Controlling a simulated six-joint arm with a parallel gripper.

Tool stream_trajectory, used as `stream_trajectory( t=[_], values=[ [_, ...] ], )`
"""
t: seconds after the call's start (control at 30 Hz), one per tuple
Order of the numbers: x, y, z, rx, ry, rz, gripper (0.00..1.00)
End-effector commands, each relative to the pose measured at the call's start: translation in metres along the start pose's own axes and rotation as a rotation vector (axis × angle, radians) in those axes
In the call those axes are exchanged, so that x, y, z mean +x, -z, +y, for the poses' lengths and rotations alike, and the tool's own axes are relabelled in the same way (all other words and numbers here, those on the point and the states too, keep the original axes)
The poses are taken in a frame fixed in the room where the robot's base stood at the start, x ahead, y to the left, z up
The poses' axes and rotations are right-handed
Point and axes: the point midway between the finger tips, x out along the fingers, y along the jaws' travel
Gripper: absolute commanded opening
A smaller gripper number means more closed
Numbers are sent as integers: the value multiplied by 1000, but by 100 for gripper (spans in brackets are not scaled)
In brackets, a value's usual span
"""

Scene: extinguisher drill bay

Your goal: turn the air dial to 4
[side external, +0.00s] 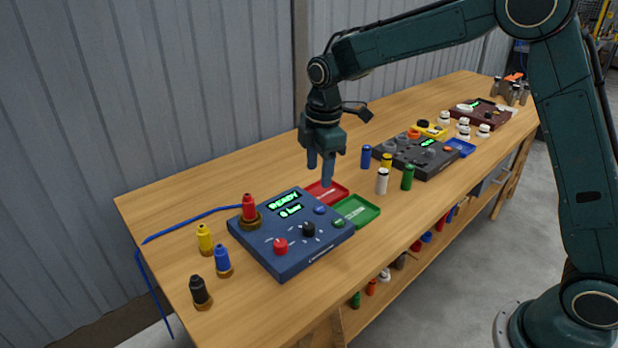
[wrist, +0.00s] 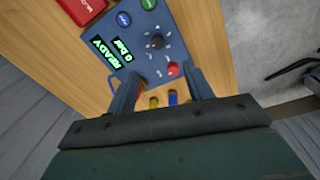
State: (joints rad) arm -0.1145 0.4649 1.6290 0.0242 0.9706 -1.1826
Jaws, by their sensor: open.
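A blue control box (side external: 268,256) stands on the near part of the bench. Its green-lit display (side external: 287,204) reads READY and 0 bar. On its face are a black knob (side external: 308,229) ringed by marks and a red knob (side external: 280,245); I cannot tell from labels which is the air dial. Both knobs show in the wrist view, the black knob (wrist: 157,41) above the red knob (wrist: 173,69). My gripper (side external: 319,174) is open and empty, pointing down above the box's far side. In the wrist view its fingers (wrist: 165,84) partly cover the box.
A red tray (side external: 325,192) and green tray (side external: 357,210) adjoin the box. Several coloured cylinders and a grey box (side external: 418,156) stand farther back.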

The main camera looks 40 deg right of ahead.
Motion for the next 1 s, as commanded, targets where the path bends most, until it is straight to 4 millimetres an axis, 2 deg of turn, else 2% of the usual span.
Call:
stream_trajectory(
  t=[0.1,0.2,0.57,0.73,1.0],
  values=[
    [18,7,8,-57,19,-8,51],
    [25,10,12,-87,27,-11,51],
    [31,11,13,-100,31,-12,51],
    [40,11,13,-100,32,-13,51],
    [73,10,12,-99,33,-13,51]
  ],
)
